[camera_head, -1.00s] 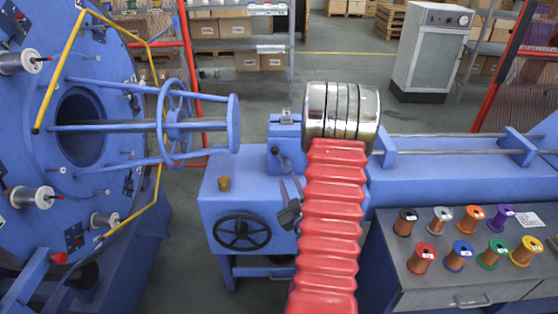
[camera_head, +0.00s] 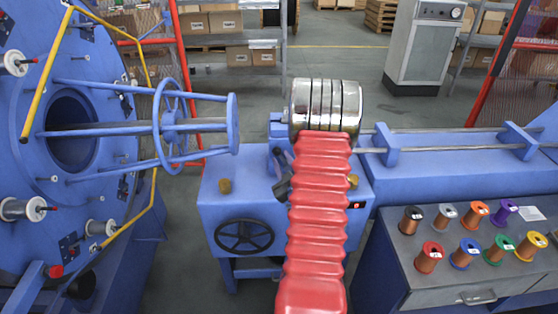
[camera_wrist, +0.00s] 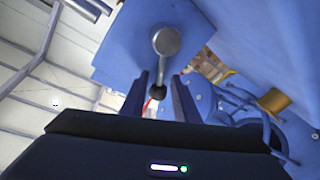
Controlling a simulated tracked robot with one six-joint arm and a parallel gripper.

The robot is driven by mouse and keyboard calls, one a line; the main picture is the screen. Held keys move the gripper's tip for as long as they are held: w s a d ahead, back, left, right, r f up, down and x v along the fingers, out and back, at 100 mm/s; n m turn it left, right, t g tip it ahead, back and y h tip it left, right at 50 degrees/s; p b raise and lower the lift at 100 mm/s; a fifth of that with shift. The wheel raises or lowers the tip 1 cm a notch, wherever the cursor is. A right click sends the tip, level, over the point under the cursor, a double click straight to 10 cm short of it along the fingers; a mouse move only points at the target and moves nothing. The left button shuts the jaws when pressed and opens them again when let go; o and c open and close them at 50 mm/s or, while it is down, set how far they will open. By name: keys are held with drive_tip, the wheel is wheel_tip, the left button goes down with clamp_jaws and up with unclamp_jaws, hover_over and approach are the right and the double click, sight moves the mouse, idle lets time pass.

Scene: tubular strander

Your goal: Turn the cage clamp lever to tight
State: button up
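The cage clamp lever (camera_wrist: 165,62) shows in the wrist view as a grey rod on a round pivot, ending in a black knob, under a blue block. The knob lies between the two fingers of my gripper (camera_wrist: 158,80). The fingers stand apart with a gap on each side of the lever, so my gripper is open; contact cannot be told. The lever is not clear there.
The blue cage with its ring (camera_head: 232,123) stands left of the block. A black handwheel (camera_head: 244,236) is on the machine front below. Coloured wire spools (camera_head: 466,252) stand on the grey cabinet at right.

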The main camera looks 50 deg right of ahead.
drive_tip(key=shift+c, duration=0.3)
clamp_jaws()
drive_tip(key=shift+w, duration=0.1)
drive_tip(key=shift+r, duration=0.2)
